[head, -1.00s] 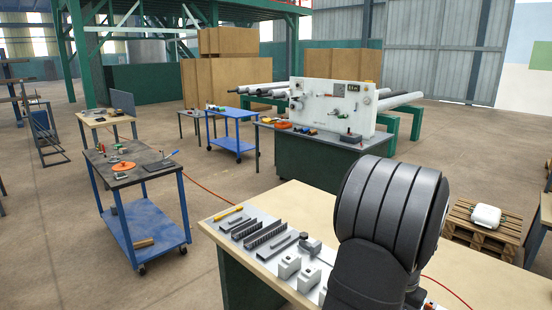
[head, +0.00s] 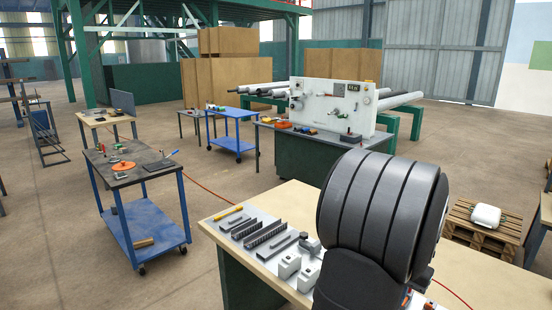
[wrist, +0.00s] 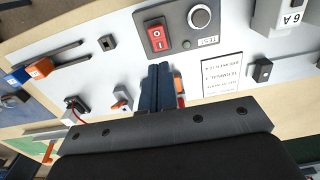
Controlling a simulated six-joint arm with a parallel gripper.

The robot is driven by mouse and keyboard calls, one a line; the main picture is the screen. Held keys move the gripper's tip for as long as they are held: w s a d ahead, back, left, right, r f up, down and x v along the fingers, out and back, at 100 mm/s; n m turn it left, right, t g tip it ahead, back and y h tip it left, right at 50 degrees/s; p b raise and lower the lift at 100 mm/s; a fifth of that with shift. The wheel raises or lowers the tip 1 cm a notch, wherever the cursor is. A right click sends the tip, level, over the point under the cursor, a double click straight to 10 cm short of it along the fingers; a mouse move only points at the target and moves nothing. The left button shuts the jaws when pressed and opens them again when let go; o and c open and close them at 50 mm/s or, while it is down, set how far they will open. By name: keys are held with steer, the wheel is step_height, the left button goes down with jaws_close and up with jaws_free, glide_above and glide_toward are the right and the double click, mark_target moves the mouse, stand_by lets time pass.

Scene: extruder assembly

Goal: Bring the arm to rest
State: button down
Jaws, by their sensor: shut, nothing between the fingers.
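My gripper (wrist: 160,86) shows in the wrist view with its two dark fingers together and nothing between them. It is over a white panel (wrist: 120,65) that lies on the wooden bench. A red rocker switch (wrist: 156,38) and a round grey knob (wrist: 199,17) sit on a dark plate beyond the fingertips. A small orange part is partly hidden beside the right finger. In the head view my dark arm link covers the front right of the bench (head: 215,224), and the gripper is out of sight there.
Orange and blue-handled tools (wrist: 40,68) lie at the left. In the head view, rails and grey blocks (head: 290,265) stand on the bench. A blue cart (head: 150,225) stands left.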

stand_by(0.4)
step_height(320, 180, down, 7)
steer(key=shift+r, duration=0.2)
stand_by(0.5)
